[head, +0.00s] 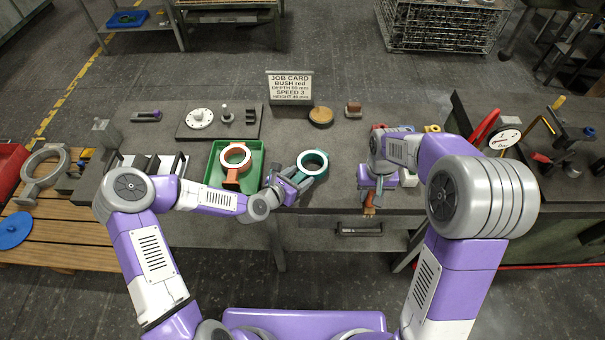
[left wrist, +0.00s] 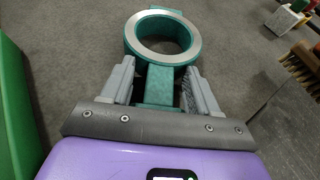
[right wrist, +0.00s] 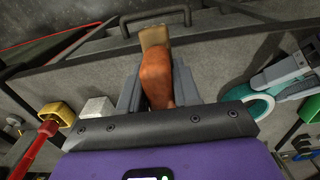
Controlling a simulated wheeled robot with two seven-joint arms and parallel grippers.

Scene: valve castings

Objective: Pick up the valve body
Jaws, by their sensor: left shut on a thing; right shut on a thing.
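A teal valve body (head: 313,162) with a bright machined ring face is in my left gripper (head: 295,180), beside the green tray. In the left wrist view, the jaws are shut on the stem of the teal valve body (left wrist: 172,45), with its ring beyond the fingertips. I cannot tell whether it touches the bench. An orange valve body (head: 236,158) lies in the green tray (head: 212,181). My right gripper (head: 371,193) is shut on a brush (right wrist: 156,72) with an orange-brown handle, at the bench's front edge. The brush's bristles show in the left wrist view (left wrist: 300,66).
A job card (head: 290,87) stands at the back of the bench. A fixture plate (head: 217,133), a round wooden-topped item (head: 321,116) and a dial gauge (head: 505,139) are around. A grey ring casting (head: 42,172) lies on the slatted table at left. The bench centre is fairly clear.

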